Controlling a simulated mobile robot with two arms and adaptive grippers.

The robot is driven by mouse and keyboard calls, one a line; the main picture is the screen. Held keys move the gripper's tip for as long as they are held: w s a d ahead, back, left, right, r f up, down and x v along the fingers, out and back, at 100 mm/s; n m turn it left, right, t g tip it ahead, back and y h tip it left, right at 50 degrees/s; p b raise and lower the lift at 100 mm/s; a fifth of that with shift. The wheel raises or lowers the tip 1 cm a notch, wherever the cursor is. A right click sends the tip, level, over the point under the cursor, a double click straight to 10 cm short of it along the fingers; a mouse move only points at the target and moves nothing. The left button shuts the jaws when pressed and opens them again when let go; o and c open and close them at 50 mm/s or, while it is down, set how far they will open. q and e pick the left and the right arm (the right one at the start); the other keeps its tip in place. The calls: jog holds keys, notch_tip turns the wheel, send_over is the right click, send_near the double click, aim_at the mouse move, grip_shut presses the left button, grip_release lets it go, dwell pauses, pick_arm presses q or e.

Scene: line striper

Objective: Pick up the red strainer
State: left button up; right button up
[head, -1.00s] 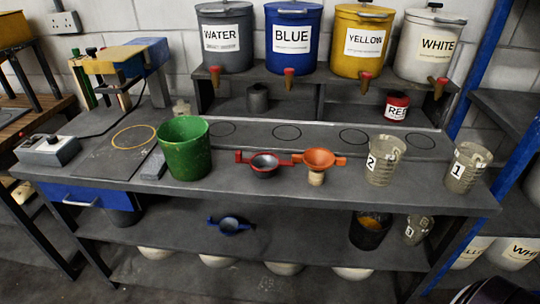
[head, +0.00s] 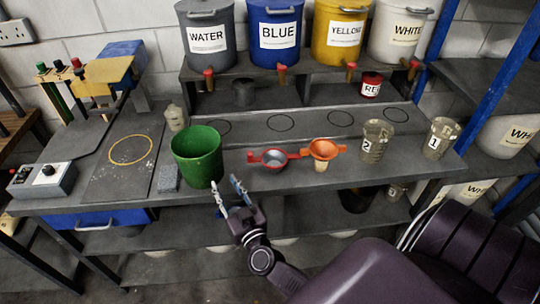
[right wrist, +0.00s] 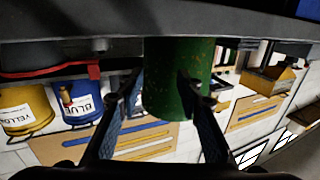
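The red strainer (head: 273,158) lies on the bench top, its grey bowl facing up, between the green bucket (head: 197,157) and the orange strainer (head: 322,150). My right gripper (head: 228,190) is open and empty at the bench's front edge, left of the red strainer and just in front of the bucket. In the right wrist view, which looks upside down, the bucket (right wrist: 178,80) shows between and beyond the spread fingers. A red part at the left there seems to be the red strainer (right wrist: 60,70). My left gripper is out of view.
Jugs marked 2 (head: 375,141) and 1 (head: 440,138) stand right of the orange strainer. A control box (head: 42,180) sits at the left. Paint containers line the raised shelf behind. My right arm covers part of the lower shelf.

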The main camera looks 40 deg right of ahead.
aim_at(250, 159)
jog(key=d+m+h, duration=0.1)
jog(key=d+h, duration=0.1)
jog(key=d, duration=0.1)
jog(key=d+m+g+h, duration=0.1)
jog(key=d+h, duration=0.1)
jog(key=d+m+g+h, duration=0.1)
jog(key=d+m+h, duration=0.1)
jog(key=d, duration=0.1)
jog(key=shift+s+d+r, duration=0.3)
jog(key=shift+s+d, duration=0.05)
jog(key=shift+s, duration=0.05)
jog(key=shift+g, duration=0.3)
jog(key=b+x, duration=0.4)
jog(key=x, duration=0.3)
jog(key=shift+w+d+r, duration=0.1)
jog(key=shift+w+d, duration=0.05)
jog(key=shift+w, duration=0.05)
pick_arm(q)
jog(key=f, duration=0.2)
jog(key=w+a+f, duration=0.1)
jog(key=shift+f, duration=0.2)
pick_arm(e)
jog(key=shift+r, duration=0.1)
jog(key=shift+c, duration=0.6)
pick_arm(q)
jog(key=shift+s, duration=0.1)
pick_arm(e)
grip_shut()
